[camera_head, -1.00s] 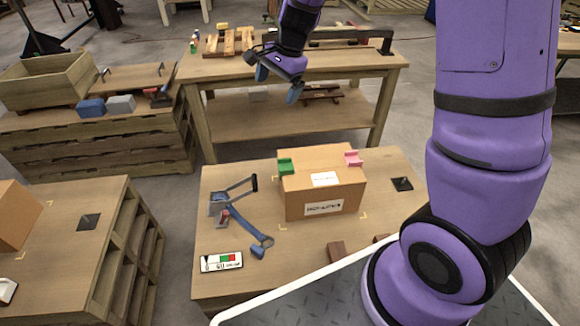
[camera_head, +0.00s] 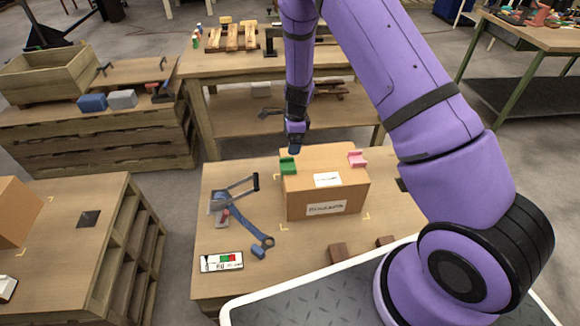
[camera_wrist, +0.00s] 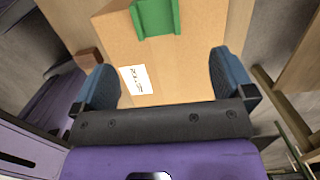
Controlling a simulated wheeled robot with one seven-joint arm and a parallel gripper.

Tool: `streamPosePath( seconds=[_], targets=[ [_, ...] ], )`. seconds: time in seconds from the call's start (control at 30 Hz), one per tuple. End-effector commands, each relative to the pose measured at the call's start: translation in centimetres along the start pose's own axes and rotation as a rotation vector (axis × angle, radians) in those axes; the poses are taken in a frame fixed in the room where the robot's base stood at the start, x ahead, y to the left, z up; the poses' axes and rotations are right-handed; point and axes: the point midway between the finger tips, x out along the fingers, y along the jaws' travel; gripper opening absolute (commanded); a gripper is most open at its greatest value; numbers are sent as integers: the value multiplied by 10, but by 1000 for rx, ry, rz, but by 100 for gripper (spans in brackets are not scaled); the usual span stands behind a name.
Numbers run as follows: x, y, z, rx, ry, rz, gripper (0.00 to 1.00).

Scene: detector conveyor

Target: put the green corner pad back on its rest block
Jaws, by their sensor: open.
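The green corner pad (camera_head: 288,165) sits on the top left edge of a cardboard box (camera_head: 330,180). In the wrist view the green pad (camera_wrist: 156,17) lies at the top, beyond my fingertips, with the box (camera_wrist: 185,45) below it. My gripper (camera_head: 294,149) is just above and behind the pad in the head view, apart from it. In the wrist view my gripper (camera_wrist: 163,75) has its two blue fingers spread wide with nothing between them. Two brown blocks (camera_head: 338,253) (camera_head: 385,241) stand at the table's front edge; I cannot tell which is the rest block.
A pink corner pad (camera_head: 357,159) sits on the box's right edge. A blue tape tool (camera_head: 243,222) and a label card (camera_head: 221,261) lie on the table left of the box. A workbench (camera_head: 225,70) stands behind. The table's left front is partly clear.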

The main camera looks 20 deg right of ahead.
Motion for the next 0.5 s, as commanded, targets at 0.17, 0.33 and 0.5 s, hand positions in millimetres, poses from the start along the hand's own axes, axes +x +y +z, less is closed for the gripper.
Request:
streamPosePath(
  seconds=[0.17, 0.33, 0.5],
  targets=[
    [21, 1, -1, 7, 3, 4, 100],
    [45, 0, -1, 6, 2, 2, 100],
    [57, 1, -1, 6, 2, 2, 100]
  ],
)
